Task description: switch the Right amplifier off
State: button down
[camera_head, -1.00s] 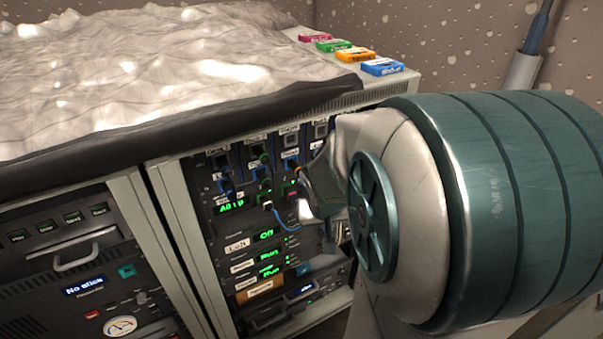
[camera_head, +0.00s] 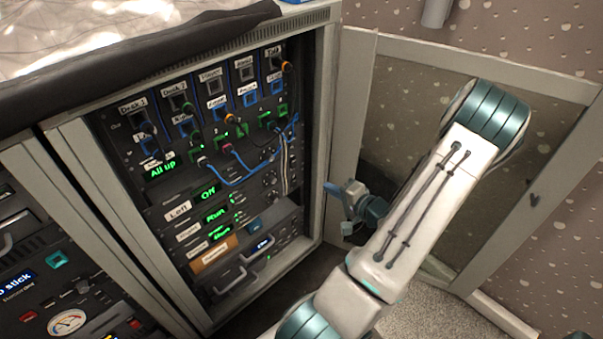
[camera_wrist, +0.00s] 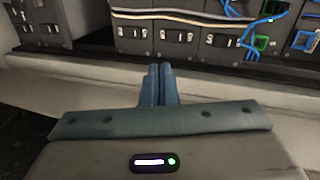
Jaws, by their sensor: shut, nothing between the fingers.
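The amplifier rows sit low in the open rack, each with a green display. The row labelled Left (camera_head: 178,211) shows Off (camera_head: 208,194). The row below shows Run (camera_head: 215,215), and a third display (camera_head: 221,233) is hard to read. The labels of the lower two rows are too small to read, so I cannot tell which is Right. My gripper (camera_head: 331,188) is shut and empty, by the rack's right edge. In the wrist view its closed fingers (camera_wrist: 160,84) point at a panel with a row of small dark switches (camera_wrist: 174,36), apart from them.
Blue and pale cables (camera_head: 240,165) hang across the rack's right half. The rack's right frame post (camera_head: 325,130) stands close to my gripper. An open glazed door (camera_head: 410,110) is behind my arm. A second cabinet (camera_head: 40,255) stands at left.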

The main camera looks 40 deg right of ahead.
aim_at(294, 166)
jog(key=shift+m+t, duration=0.5)
jog(key=shift+t, duration=0.2)
jog(key=w+b, duration=0.1)
jog(key=w, duration=0.3)
jog(key=w+f+b, duration=0.1)
jog(key=w+b, duration=0.1)
jog(key=w, duration=0.2)
jog(key=w+a+b, duration=0.1)
jog(key=w+b, duration=0.1)
jog(key=w, duration=0.1)
jog(key=shift+w+f, duration=0.25)
jog(key=shift+w, duration=0.45)
jog(key=shift+a, duration=0.1)
